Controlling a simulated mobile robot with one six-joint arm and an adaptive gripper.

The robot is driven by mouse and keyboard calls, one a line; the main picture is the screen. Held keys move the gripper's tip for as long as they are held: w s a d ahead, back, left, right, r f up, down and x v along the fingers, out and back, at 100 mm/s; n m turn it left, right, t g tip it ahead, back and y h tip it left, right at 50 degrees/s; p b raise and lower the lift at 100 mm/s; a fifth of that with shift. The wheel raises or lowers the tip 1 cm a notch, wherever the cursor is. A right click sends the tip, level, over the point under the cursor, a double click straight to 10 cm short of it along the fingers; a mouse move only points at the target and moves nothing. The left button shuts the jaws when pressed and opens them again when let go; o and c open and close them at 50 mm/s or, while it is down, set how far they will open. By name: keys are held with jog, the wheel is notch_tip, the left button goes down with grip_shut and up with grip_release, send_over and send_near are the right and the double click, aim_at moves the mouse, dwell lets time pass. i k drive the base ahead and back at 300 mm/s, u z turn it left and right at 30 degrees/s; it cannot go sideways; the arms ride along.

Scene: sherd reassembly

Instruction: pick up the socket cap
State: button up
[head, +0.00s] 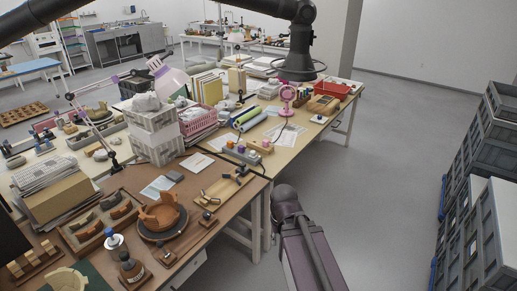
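I cannot pick out the socket cap with certainty. A grey strip (243,154) like a socket strip lies at the right edge of the brown worktable (217,231). Dark arm parts cross the top and the lower middle of the view, but no gripper fingers show, so I cannot see what the gripper holds.
White stacked crates (154,132) stand behind the strip's left. A round stand with an orange sherd vessel (162,214) is at the front. Grey crates (480,235) line the right; floor between is clear.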

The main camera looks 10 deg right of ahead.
aim_at(253, 155)
jog(key=k, duration=0.65)
jog(key=u, duration=0.45)
jog(key=i, duration=2.15)
jog(key=z, duration=0.45)
